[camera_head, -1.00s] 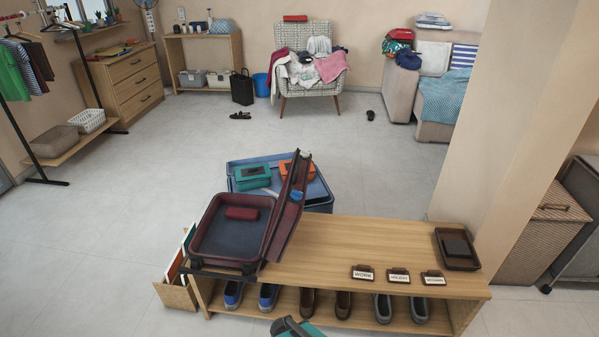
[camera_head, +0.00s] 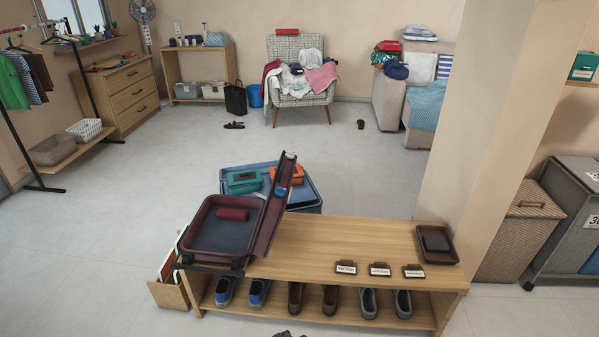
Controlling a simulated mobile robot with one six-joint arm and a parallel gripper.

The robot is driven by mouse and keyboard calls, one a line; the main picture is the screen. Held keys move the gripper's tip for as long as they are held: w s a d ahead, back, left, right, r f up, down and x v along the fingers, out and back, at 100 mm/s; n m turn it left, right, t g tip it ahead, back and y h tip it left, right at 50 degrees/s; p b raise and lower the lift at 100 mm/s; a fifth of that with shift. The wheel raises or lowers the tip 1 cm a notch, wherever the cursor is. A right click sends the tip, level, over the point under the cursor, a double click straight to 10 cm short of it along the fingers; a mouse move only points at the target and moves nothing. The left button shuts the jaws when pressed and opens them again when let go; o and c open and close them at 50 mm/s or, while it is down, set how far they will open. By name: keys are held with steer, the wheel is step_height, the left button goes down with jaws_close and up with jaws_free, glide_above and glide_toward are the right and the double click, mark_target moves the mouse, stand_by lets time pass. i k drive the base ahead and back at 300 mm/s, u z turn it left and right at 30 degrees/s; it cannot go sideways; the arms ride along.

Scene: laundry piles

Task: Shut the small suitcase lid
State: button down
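The small suitcase is a dark red case with a grey-blue inside, lying at the left end of a wooden bench. Its base (camera_head: 195,248) faces up and holds a red rolled item (camera_head: 232,214). Its lid (camera_head: 273,222) stands open on the right side, tilted up and leaning a little to the right. My gripper is not clearly in view; only a small dark shape shows at the bottom edge, and I cannot tell what it is.
The bench (camera_head: 350,240) has three label cards (camera_head: 380,269) and a dark tray (camera_head: 438,258); several shoes (camera_head: 294,297) sit below. A wall column (camera_head: 480,110) rises at right.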

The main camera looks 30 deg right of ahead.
mark_target(273, 211)
steer(key=z, duration=0.55)
steer(key=k, duration=0.25)
steer(key=u, duration=1.75)
steer(key=i, duration=0.55)
steer(key=z, duration=0.45)
